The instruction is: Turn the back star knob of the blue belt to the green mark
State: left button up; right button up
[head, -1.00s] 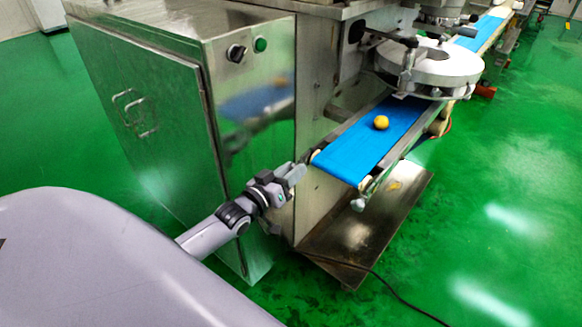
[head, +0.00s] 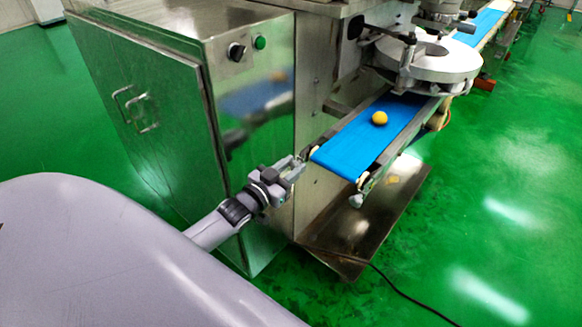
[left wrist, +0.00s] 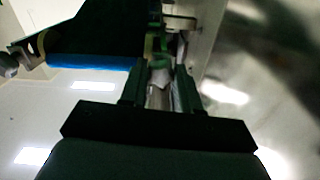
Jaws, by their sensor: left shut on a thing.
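The blue belt (head: 362,143) ends beside the steel machine, with a yellow ball (head: 380,118) on it. Its blue end edge shows in the left wrist view (left wrist: 92,62). My left gripper (head: 297,164) is at the belt end's back corner, by the cabinet side. In the left wrist view the fingers (left wrist: 160,82) are shut on a small greyish piece between them, at the back star knob's place. The fingers mostly hide the knob, and I cannot make out the green mark. The front star knob (head: 357,201) is at the opposite corner, free. My right gripper is not in view.
The steel cabinet (head: 150,110) stands close behind my left arm. A steel base plate (head: 350,245) lies below the belt, with a black cable (head: 400,292) on the floor. The green floor (head: 490,240) at right is clear.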

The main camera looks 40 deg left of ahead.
pick_arm(q)
jog(key=o, duration=1.1)
jog(key=shift+c, duration=0.2)
jog(key=shift+s, duration=0.1)
jog(key=s, duration=0.7)
jog(key=shift+a+p, duration=0.3)
